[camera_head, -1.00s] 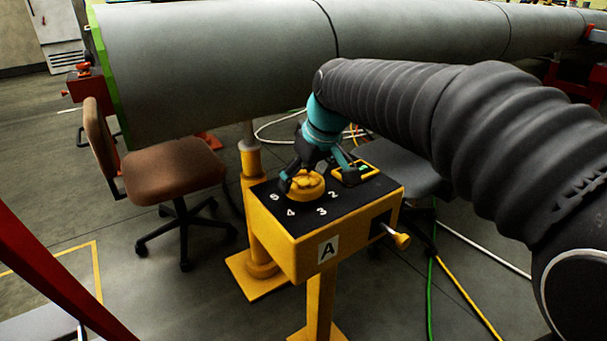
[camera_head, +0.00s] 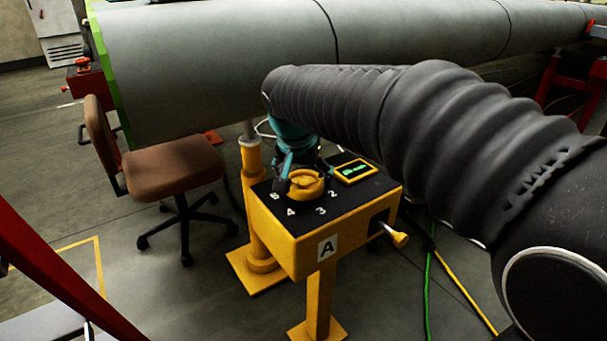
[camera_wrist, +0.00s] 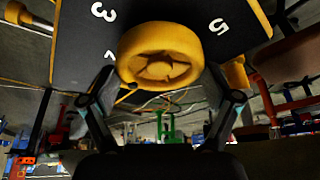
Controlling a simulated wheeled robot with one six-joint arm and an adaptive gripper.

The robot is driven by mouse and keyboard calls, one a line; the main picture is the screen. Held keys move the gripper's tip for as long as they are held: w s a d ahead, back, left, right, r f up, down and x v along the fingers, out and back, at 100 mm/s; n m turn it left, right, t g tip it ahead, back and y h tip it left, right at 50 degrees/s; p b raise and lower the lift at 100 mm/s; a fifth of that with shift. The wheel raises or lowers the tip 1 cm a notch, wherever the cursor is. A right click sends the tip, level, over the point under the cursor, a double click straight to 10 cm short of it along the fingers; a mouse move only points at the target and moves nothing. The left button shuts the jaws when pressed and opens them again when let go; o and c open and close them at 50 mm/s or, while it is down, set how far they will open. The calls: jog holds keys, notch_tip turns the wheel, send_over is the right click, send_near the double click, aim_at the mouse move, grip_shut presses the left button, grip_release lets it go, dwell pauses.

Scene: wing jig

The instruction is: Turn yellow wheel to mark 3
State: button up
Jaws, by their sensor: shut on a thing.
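The yellow wheel (camera_head: 305,185) sits on the black top of the yellow box marked A (camera_head: 290,238). White numbers ring it; 2, 3, 4 and 5 show in the head view. My gripper (camera_head: 305,178) comes from behind the wheel, its fingers on either side of the rim. In the wrist view the wheel (camera_wrist: 160,55) lies between the fingertips of my gripper (camera_wrist: 165,85), and it is shut on the wheel. Numbers 3 and 5 show clearly there. I cannot tell which mark the wheel points to.
A small display with green signs (camera_head: 354,171) is on the box top, right of the wheel. A yellow knob (camera_head: 400,240) sticks out of the box's right side. A brown chair (camera_head: 165,170) stands left. The large grey wing (camera_head: 220,60) runs behind.

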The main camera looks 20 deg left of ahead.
jog(key=m+h, duration=0.1)
jog(key=m, duration=0.2)
jog(key=shift+m, duration=0.3)
jog(key=m+g+h+p, duration=0.1)
jog(key=m, duration=0.2)
jog(key=shift+m+h, duration=0.3)
jog(key=m+g+h+p, duration=0.1)
jog(key=m, duration=0.2)
jog(key=shift+m, duration=0.4)
jog(key=shift+a+m+g+h+p, duration=0.15)
jog(key=shift+m+g+p, duration=0.25)
jog(key=shift+m, duration=0.5)
jog(key=shift+d+m+g+h+p, duration=0.15)
jog(key=shift+m+g+p, duration=0.2)
jog(key=shift+m, duration=0.55)
jog(key=shift+a, duration=0.1)
jog(key=o, duration=0.9)
